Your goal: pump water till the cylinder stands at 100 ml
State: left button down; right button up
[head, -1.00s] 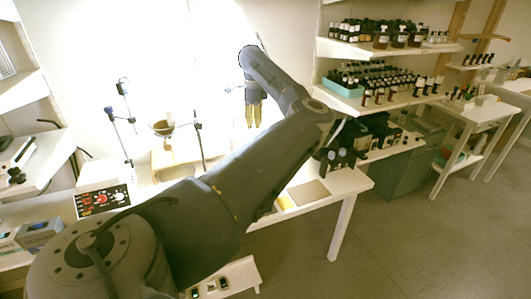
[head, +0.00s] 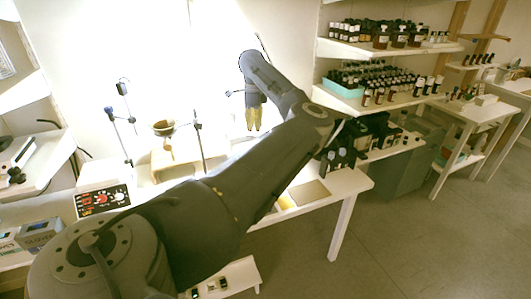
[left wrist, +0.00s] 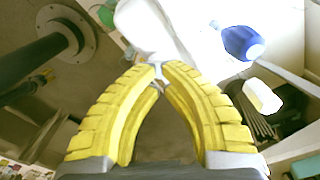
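My left gripper (head: 254,130) hangs with its yellow fingers pointing down against the bright wall, behind the workbench's front part. In the left wrist view the yellow fingers (left wrist: 157,70) curve together and their tips meet or nearly meet. A pale, overexposed object (left wrist: 150,28) lies just beyond the tips; I cannot tell what it is or whether they touch it. I cannot make out the cylinder, its water level or the pump in either view; glare and my arm hide part of the bench. My right gripper is not in view.
A brown bowl (head: 163,128) sits on a stand left of the gripper. A control box (head: 103,198) stands further left. Shelves of dark bottles (head: 380,75) are on the right. In the wrist view a blue object with a white end (left wrist: 242,42) lies right of the fingertips.

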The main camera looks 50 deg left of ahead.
aim_at(255, 133)
pick_arm(q)
jog(key=shift+f, duration=1.9)
dwell(0.4)
jog(key=shift+r, duration=2.55)
jog(key=shift+f, duration=2.45)
jog(key=shift+r, duration=2.45)
